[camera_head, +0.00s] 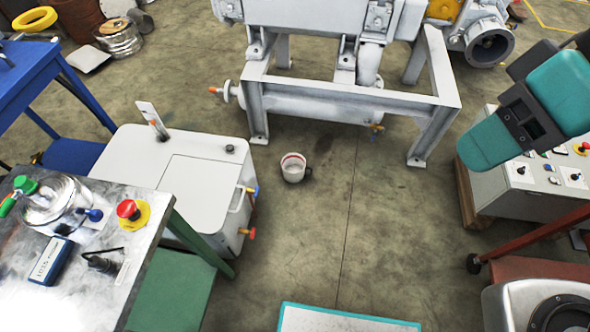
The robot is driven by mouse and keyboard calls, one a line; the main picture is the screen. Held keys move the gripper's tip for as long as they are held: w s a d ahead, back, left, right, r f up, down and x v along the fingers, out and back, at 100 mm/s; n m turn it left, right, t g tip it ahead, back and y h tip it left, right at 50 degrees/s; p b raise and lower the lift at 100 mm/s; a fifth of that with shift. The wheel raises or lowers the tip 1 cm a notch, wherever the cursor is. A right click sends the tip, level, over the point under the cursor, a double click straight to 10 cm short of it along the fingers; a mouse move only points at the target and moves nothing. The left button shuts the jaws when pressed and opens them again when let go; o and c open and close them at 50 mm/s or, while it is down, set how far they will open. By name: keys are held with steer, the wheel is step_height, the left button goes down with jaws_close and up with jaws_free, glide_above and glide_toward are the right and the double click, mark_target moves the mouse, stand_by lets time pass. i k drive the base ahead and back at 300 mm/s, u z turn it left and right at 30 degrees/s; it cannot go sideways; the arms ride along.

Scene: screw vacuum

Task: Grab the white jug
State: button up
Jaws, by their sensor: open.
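The white jug (293,168) stands upright on the concrete floor near the middle of the view. It is small, with a reddish band near its rim and a dark part, perhaps its handle, on the right side. Nothing touches it from above. Part of my arm, with teal and dark sections, reaches in from the upper right, well to the right of the jug. I cannot make out my gripper's fingers in this view.
A white box-shaped unit (175,175) stands just left of the jug. A grey metal frame (350,98) with machinery stands behind it. A metal-topped bench (110,265) is at lower left, and a control console (515,195) is at right. The floor (370,230) in front is clear.

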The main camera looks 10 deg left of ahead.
mark_target(294, 165)
steer(key=u, duration=0.1)
steer(key=i, duration=0.75)
steer(key=u, duration=1.55)
